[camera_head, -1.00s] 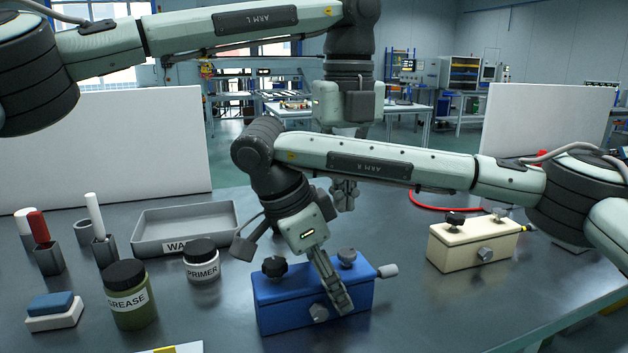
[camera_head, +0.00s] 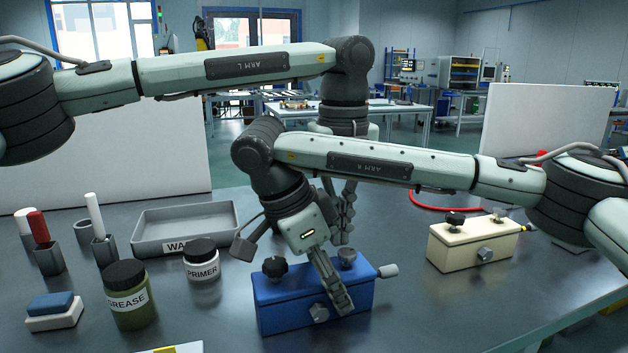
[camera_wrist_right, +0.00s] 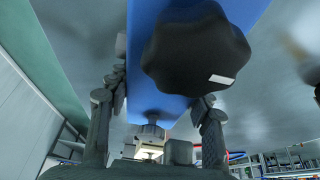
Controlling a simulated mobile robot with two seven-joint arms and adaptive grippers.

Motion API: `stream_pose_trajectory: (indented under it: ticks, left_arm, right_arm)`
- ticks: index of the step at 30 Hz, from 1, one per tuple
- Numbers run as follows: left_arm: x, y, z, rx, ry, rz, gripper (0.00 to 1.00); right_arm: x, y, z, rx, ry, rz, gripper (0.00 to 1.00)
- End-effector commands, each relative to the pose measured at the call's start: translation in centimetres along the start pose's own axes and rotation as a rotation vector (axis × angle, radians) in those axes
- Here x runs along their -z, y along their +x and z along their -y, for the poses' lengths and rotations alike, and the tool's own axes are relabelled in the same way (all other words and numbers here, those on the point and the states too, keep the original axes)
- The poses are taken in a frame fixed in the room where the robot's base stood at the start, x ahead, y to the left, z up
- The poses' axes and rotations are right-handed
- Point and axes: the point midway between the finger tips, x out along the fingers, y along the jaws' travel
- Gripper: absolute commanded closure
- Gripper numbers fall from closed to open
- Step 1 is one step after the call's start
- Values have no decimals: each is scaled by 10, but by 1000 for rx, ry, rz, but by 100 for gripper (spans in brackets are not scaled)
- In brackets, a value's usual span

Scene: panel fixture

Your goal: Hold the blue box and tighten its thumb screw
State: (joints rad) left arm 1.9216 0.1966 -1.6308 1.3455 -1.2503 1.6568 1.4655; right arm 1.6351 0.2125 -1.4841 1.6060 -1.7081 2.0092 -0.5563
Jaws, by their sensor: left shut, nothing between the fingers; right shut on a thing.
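The blue box (camera_head: 282,312) stands on the table in the head view, with a black thumb screw (camera_head: 274,267) on its top left, a grey knob (camera_head: 347,258) on its top right and a grey hex head on its front. My right gripper (camera_head: 336,284) is shut across the box near its right half; one finger lies on the front face and the far one is hidden. In the right wrist view the fingers flank the blue box (camera_wrist_right: 158,90), and a black lobed knob (camera_wrist_right: 195,58) with a white mark looms close. My left gripper (camera_head: 340,222) is shut and empty behind the box, partly hidden by my right arm.
A cream box (camera_head: 470,247) with similar knobs stands to the right. On the left are a grey tray (camera_head: 185,230), a primer jar (camera_head: 201,260), a grease jar (camera_head: 130,295), a blue-and-white block (camera_head: 54,311) and holders with sticks. White panels stand behind.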

Motion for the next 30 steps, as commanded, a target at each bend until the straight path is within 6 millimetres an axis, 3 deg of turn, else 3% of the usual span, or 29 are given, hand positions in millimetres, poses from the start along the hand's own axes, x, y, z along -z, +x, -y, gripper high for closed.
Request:
stream_pose_trajectory:
  ticks: [30]
  left_arm:
    - [6, 6, 1, 0, 0, -1, 100]
  right_arm:
    - [0, 0, 0, 2, 1, 1, 96]
